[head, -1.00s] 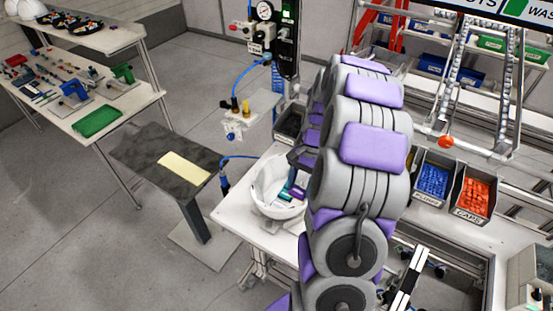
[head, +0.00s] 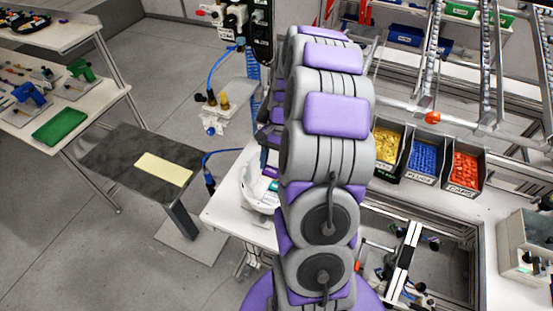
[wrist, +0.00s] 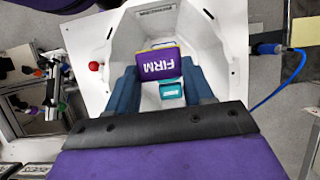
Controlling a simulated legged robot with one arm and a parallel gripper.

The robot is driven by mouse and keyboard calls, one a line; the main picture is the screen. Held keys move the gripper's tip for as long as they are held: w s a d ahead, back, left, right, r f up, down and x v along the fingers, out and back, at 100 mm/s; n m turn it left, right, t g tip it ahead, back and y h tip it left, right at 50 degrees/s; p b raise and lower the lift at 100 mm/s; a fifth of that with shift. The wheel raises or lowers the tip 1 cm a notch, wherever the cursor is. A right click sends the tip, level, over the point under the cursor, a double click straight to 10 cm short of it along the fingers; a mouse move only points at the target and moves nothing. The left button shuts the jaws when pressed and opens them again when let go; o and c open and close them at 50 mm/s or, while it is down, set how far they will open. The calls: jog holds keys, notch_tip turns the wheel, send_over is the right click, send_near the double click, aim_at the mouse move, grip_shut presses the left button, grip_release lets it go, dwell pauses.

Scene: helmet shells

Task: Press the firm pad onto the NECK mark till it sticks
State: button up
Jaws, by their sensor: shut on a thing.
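The firm pad (wrist: 160,64), purple with yellow edges and the word FIRM, is held between the dark blue fingers of my gripper (wrist: 160,76). The white helmet shell (wrist: 215,25) lies open around the pad in the wrist view. A teal piece with a small label (wrist: 172,91) shows inside the shell, just below the pad in the picture. I cannot tell whether the pad touches the shell wall. No NECK mark is readable. In the head view the shell (head: 257,196) is on the white bench, partly hidden by my arm.
Bins of yellow (head: 388,143), blue (head: 424,157) and red parts (head: 466,168) stand right of my arm. A dark stand (head: 110,150) with a cream strip (head: 164,169) is at left. A blue hose (head: 214,155) runs near the shell. A red ball (wrist: 95,66) shows beside it.

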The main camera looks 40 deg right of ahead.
aim_at(267, 171)
jog(key=a, duration=0.1)
jog(key=a+f, duration=0.1)
jog(key=shift+s+a+f, duration=0.1)
jog(key=shift+a+f, duration=0.15)
jog(key=shift+a, duration=0.05)
jog(key=shift+f+b, duration=0.35)
jog(key=d+f, duration=0.1)
jog(key=f, duration=0.2)
jog(key=d+f, duration=0.1)
jog(key=shift+d+f+b, duration=0.15)
jog(key=shift+d+b, duration=0.2)
jog(key=shift+b, duration=0.05)
jog(key=shift+a+f, duration=0.15)
jog(key=shift+f, duration=0.2)
jog(key=shift+a+f+b, duration=0.3)
jog(key=shift+a+f, duration=0.6)
jog(key=shift+a, duration=0.15)
jog(key=shift+f, duration=0.35)
jog(key=f, duration=0.1)
jog(key=d+f, duration=0.2)
jog(key=f, duration=0.1)
jog(key=shift+b, duration=0.4)
jog(key=shift+a+f, duration=0.1)
jog(key=shift+a, duration=0.75)
jog(key=shift+d+f, duration=0.15)
jog(key=shift+d, duration=0.65)
jog(key=shift+a, duration=0.65)
